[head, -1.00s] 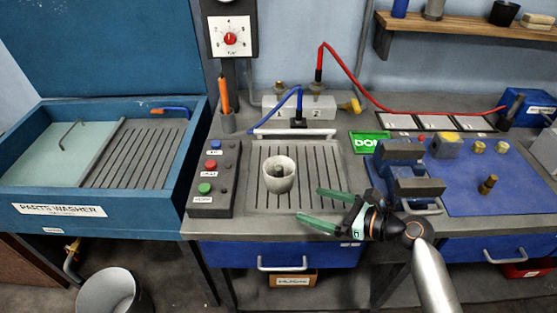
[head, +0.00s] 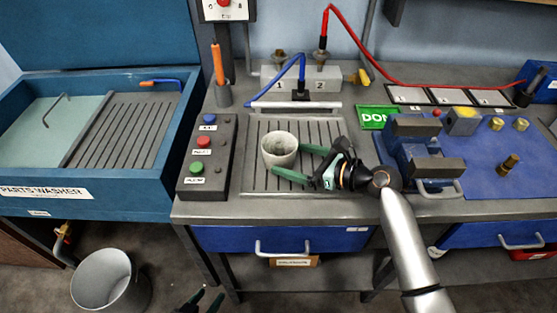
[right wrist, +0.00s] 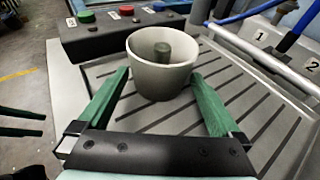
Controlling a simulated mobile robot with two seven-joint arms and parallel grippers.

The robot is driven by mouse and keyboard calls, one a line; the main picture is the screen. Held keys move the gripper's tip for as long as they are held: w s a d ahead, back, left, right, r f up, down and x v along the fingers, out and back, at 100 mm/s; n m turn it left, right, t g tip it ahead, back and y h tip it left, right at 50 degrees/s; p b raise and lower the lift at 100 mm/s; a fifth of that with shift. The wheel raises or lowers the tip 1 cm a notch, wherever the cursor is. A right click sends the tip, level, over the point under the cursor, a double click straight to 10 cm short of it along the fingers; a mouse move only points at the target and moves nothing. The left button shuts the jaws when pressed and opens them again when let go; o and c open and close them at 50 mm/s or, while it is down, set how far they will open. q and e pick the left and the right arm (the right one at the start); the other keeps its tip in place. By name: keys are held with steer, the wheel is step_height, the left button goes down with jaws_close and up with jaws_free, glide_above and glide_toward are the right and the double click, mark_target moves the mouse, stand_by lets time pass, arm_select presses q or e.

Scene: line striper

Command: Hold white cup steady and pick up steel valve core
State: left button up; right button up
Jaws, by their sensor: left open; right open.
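The white cup (head: 281,158) stands upright on the grooved drain plate (head: 255,180). It also shows in the right wrist view (right wrist: 160,82). The steel valve core (right wrist: 162,51) is a grey cylinder standing inside the cup; in the head view it is hard to make out. My right gripper (head: 289,160) is open at the cup's right side. In the right wrist view its green fingers (right wrist: 163,92) lie on either side of the cup, with gaps. My left gripper (head: 208,297) is open and empty at the bottom of the head view, in front of the bench and below its top.
A button box (head: 208,158) stands left of the plate. A numbered valve block (head: 302,84) with blue and red hoses is behind it. A blue fixture (head: 412,150) and blue mat (head: 480,180) lie right. The blue parts washer (head: 110,205) is far left.

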steer(key=shift+x, duration=1.45)
steer(key=shift+r, duration=0.1)
steer(key=c, duration=0.5)
steer(key=shift+c, duration=0.2)
